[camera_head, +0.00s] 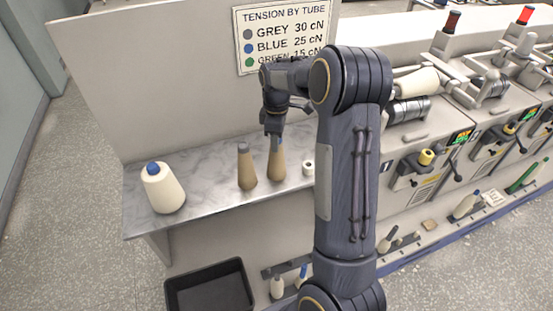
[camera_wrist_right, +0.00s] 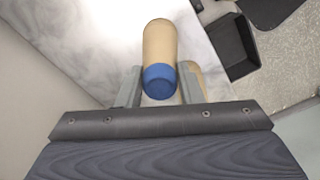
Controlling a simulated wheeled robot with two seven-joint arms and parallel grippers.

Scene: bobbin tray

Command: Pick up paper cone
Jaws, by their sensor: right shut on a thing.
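A tan paper cone with a blue tip (camera_head: 277,165) stands upright on the marbled shelf (camera_head: 215,180). My right gripper (camera_head: 274,132) comes down from above and is shut on its top. In the right wrist view the cone (camera_wrist_right: 160,42) sits between the two fingers (camera_wrist_right: 160,85), its blue end towards the camera. A second tan paper cone, with a grey tip (camera_head: 246,168), stands close to its left. Part of a tan shape (camera_wrist_right: 197,72) shows behind the right finger in the wrist view. My left gripper is out of view.
A cream yarn cone with a blue tip (camera_head: 163,189) stands at the shelf's left end. A small white roll (camera_head: 308,168) lies right of the held cone. A black bin (camera_head: 209,286) is below the shelf. A tension sign (camera_head: 284,35) and winding machines (camera_head: 440,150) stand behind.

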